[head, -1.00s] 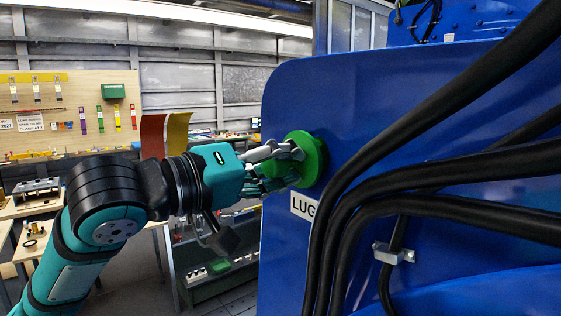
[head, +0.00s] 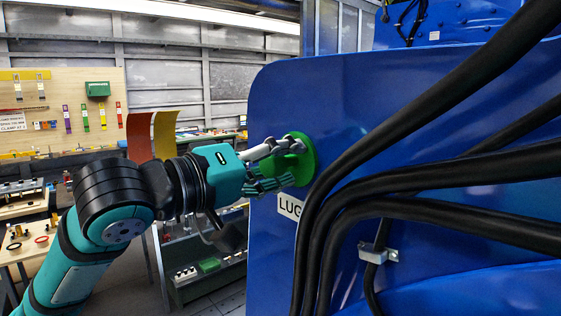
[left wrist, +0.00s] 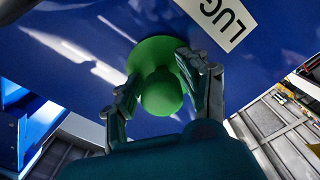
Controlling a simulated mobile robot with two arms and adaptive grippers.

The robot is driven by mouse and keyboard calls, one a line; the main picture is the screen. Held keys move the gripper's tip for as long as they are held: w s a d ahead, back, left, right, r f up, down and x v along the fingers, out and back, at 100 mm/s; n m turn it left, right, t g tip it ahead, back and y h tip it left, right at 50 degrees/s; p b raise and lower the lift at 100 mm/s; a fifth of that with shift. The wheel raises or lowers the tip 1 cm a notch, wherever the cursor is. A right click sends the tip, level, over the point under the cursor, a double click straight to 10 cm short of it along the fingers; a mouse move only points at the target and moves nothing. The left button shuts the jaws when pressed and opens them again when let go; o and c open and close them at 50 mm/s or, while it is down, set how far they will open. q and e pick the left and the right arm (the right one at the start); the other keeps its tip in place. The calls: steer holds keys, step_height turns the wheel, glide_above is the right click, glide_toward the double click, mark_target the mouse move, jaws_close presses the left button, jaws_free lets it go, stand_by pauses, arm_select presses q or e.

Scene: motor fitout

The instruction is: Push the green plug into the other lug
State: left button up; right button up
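The green plug (head: 307,160) has a wide round flange and a rounded knob. Its flange lies against the blue motor panel (head: 345,110), just above a white label (head: 288,207) reading "LUG"; the rest of the label is hidden by cables. My left gripper (head: 280,165) has its fingers on both sides of the knob and is closed on it. In the left wrist view, the knob (left wrist: 162,93) sits between the two fingers, with the flange behind it against the blue surface. I cannot tell how deep the plug sits. My right gripper is not in view.
Thick black cables (head: 420,185) cross the panel just right of the plug, with a metal clamp (head: 378,253) below. A tool board (head: 90,140) and benches stand at the left back. A low shelf (head: 205,270) stands below my left arm.

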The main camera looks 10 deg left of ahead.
arm_select(q)
steer(key=shift+o, duration=0.6)
steer(key=v, duration=1.2)
steer(key=shift+r, duration=0.1)
